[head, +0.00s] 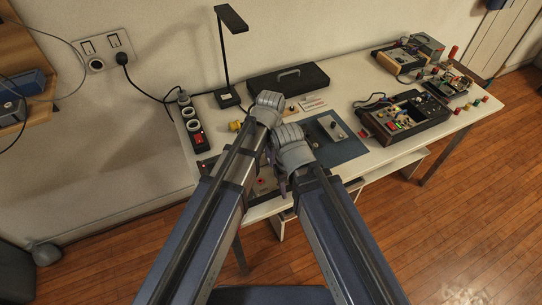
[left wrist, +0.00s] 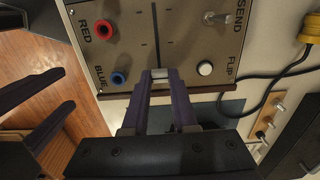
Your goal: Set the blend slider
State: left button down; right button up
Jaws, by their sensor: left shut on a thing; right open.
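The slider panel (left wrist: 133,50) fills the top of the left wrist view, a brown-grey plate with the labels RED, BLUE, SEND and FLIP. A dark straight slot (left wrist: 156,30) runs down its middle. A pale slider knob (left wrist: 160,73) sits at the slot's near end, between the fingertips of my left gripper (left wrist: 165,76), which is shut on it. My right gripper (left wrist: 66,91) is open and empty at the left of that view, apart from the panel. In the head view my left gripper (head: 268,152) is above the panel, which my arms mostly hide.
The panel also bears a red socket (left wrist: 104,29), a blue socket (left wrist: 119,77), a white button (left wrist: 205,68) and a metal toggle (left wrist: 215,18). A blue mat (head: 345,152) lies to the right. A lamp (head: 229,60), a black case (head: 305,80) and a control box (head: 420,110) stand beyond.

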jog(key=shift+a, duration=0.15)
pick_arm(q)
jog(key=c, duration=0.7)
grip_release()
jog(key=shift+d, duration=0.1)
jog(key=shift+r, duration=0.1)
pick_arm(e)
jog(key=shift+r, duration=0.15)
pick_arm(q)
notch_tip(320, 180, up, 8)
jog(key=p, duration=0.8)
jog(key=shift+f, duration=0.2)
pick_arm(e)
notch_tip(320, 180, up, 8)
jog(key=shift+f, duration=0.25)
